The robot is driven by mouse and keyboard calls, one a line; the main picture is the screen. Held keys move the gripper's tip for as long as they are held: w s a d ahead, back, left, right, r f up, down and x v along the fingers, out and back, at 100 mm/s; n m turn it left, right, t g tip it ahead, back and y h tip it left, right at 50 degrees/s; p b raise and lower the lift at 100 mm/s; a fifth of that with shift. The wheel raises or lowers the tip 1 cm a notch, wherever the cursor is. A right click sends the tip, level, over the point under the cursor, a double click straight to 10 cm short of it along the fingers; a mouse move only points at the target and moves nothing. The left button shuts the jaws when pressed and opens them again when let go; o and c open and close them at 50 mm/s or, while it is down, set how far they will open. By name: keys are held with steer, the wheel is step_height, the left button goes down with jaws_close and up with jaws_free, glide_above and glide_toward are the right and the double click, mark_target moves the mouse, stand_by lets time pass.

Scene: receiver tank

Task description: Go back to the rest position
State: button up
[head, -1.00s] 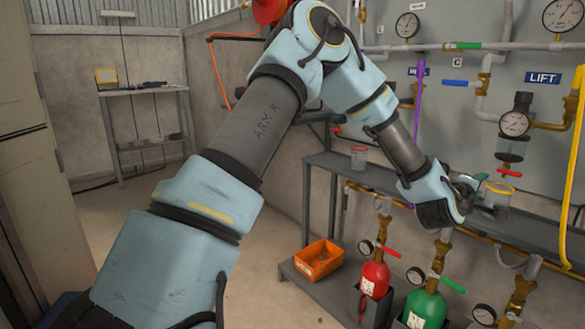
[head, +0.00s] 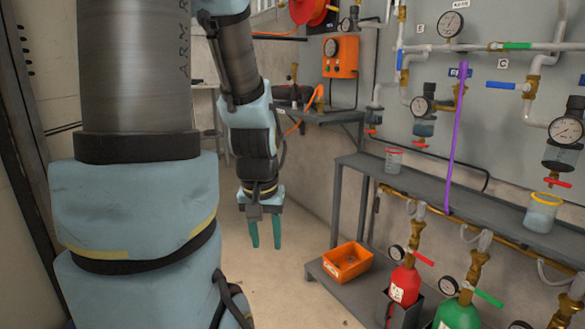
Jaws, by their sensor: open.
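My gripper (head: 265,233) hangs below my arm near the middle of the head view, fingers pointing down. Its two teal fingers are apart with nothing between them. It is in free air over the floor, left of the shelf and the orange bin, touching nothing that I can see. My arm is folded in the left half of the view.
A grey shelf (head: 415,183) at the right holds a red-rimmed beaker (head: 393,161) and a yellow-rimmed beaker (head: 541,213). An orange bin (head: 347,262), a red cylinder (head: 404,287) and a green cylinder (head: 457,315) stand below. Gauges and pipes line the wall. Floor near the gripper is clear.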

step_height(320, 180, up, 26)
steer(key=s+a+p, duration=0.1)
steer(key=p, duration=2.5)
steer(key=shift+s+a, duration=0.15)
steer(key=shift+s, duration=0.05)
